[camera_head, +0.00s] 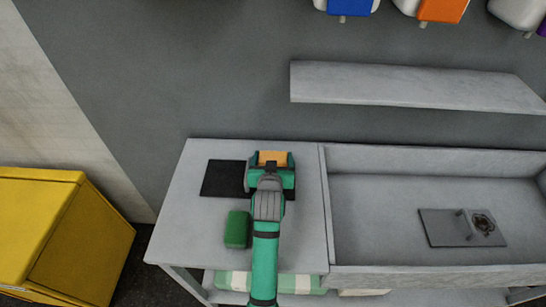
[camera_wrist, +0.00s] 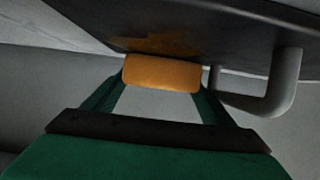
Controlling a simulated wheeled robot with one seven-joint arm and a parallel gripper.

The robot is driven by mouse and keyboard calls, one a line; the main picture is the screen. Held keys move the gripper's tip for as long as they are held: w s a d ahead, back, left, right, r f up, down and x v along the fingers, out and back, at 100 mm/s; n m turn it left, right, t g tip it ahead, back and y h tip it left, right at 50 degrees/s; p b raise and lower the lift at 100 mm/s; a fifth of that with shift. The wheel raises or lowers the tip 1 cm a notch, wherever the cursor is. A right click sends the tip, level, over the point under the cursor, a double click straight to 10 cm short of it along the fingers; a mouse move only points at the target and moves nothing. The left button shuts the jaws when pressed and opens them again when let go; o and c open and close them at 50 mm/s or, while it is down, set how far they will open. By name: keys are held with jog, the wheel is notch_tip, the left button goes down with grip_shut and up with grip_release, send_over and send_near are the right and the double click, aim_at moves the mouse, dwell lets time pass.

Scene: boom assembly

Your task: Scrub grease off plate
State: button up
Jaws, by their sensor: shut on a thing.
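My gripper (camera_head: 271,162) is over the left counter, shut on an orange sponge (camera_wrist: 162,73). The sponge also shows between the fingertips in the head view (camera_head: 272,157). A flat black plate (camera_head: 220,178) lies on the counter, and my gripper covers its right side. In the wrist view, a dark plate (camera_wrist: 240,30) fills the top, with a grey bent handle (camera_wrist: 285,85) at the right. A brownish-orange grease stain (camera_wrist: 165,44) shows on it, right beside the sponge. The sponge seems to touch or nearly touch the plate; I cannot tell which.
A green block (camera_head: 237,229) lies on the counter, left of my arm. The sink basin (camera_head: 375,210) at right holds a grey panel (camera_head: 440,228) with a round drain-like fitting (camera_head: 482,222). A shelf (camera_head: 410,86) hangs behind. A yellow bin (camera_head: 60,230) stands left.

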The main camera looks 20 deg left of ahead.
jog(key=shift+f, duration=0.15)
jog(key=shift+s, duration=0.1)
jog(key=shift+s+d+f, duration=0.1)
jog(key=shift+s+d, duration=0.3)
jog(key=shift+s, duration=0.95)
jog(key=shift+s+d, duration=0.4)
jog(key=shift+s, duration=0.95)
jog(key=shift+s+d+f, duration=0.1)
jog(key=shift+s+d, duration=0.3)
jog(key=shift+s, duration=0.95)
jog(key=shift+v, duration=1.05)
jog(key=shift+f, duration=0.15)
jog(key=shift+w, duration=0.1)
